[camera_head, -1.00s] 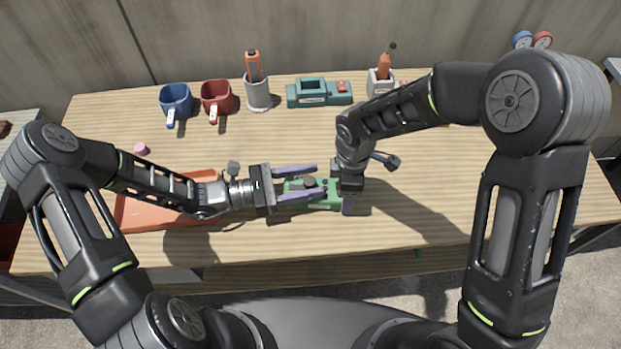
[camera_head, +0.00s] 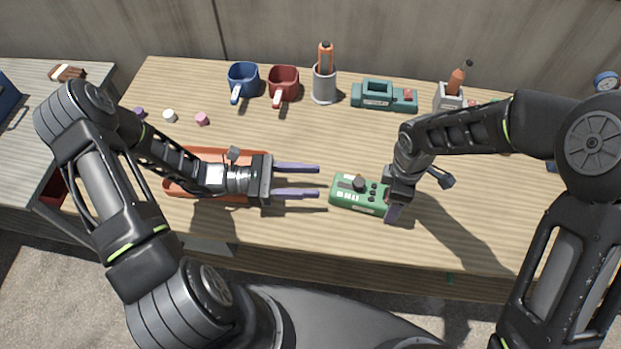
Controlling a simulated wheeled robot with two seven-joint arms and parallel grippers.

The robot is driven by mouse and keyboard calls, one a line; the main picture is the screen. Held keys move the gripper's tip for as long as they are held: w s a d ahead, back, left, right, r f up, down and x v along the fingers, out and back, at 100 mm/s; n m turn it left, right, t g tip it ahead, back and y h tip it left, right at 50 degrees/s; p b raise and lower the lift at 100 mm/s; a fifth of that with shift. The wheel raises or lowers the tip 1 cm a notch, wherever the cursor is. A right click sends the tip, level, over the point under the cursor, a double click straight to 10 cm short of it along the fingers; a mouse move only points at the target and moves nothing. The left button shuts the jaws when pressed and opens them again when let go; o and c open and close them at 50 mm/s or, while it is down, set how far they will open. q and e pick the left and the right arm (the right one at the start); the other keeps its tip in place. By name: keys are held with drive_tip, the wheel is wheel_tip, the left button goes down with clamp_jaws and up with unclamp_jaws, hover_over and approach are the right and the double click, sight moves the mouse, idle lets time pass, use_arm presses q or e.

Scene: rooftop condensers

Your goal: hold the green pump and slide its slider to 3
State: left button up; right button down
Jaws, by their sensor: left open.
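The green pump (camera_head: 346,199) lies on the wooden table in front of me, with a dark knob and several small dark buttons on top. Its markings are too small to read as a slider setting. My left gripper (camera_head: 318,181) is open and empty, its two purple fingers pointing right at the pump's left end, with a small gap between them.
An orange tray (camera_head: 180,188) lies under my left arm. Along the back stand a blue mug (camera_head: 243,78), a red mug (camera_head: 284,82), a grey holder (camera_head: 324,88), a teal device (camera_head: 384,97) and another holder (camera_head: 448,98). A pink piece (camera_head: 202,118) lies at left. The table's front is clear.

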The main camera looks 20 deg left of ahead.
unclamp_jaws()
idle(0.5)
use_arm(q)
drive_tip(key=shift+r, duration=0.1)
use_arm(e)
drive_tip(key=shift+r, duration=0.1)
wheel_tip(320, 180, up, 9)
drive_tip(key=p, duration=0.6)
use_arm(q)
wheel_tip(320, 180, up, 6)
use_arm(e)
drive_tip(key=shift+s, duration=0.1)
